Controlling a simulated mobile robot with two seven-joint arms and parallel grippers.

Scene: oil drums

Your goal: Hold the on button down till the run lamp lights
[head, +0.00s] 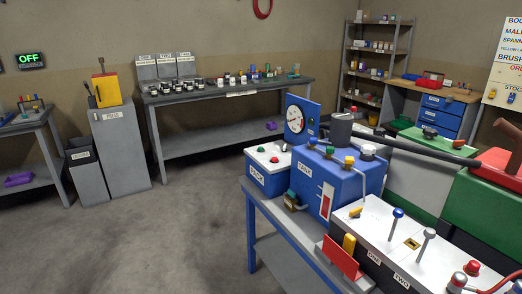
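A blue box with a pale top (268,182) stands at the left end of the blue-framed bench. Its front label is too small to read surely. A small green button (275,160) and a red one (284,148) sit on its top. I cannot tell from the picture which button is marked on. No lamp is clearly marked as the run lamp, and I see none clearly glowing on the box. Neither of my grippers is in view.
Right of the box stand a blue tank (345,184) with coloured knobs and a round gauge (295,118). A dark bar (415,149) crosses behind it. A white panel (385,235) with levers is in front. A wall sign (30,60) reads OFF. The left floor is clear.

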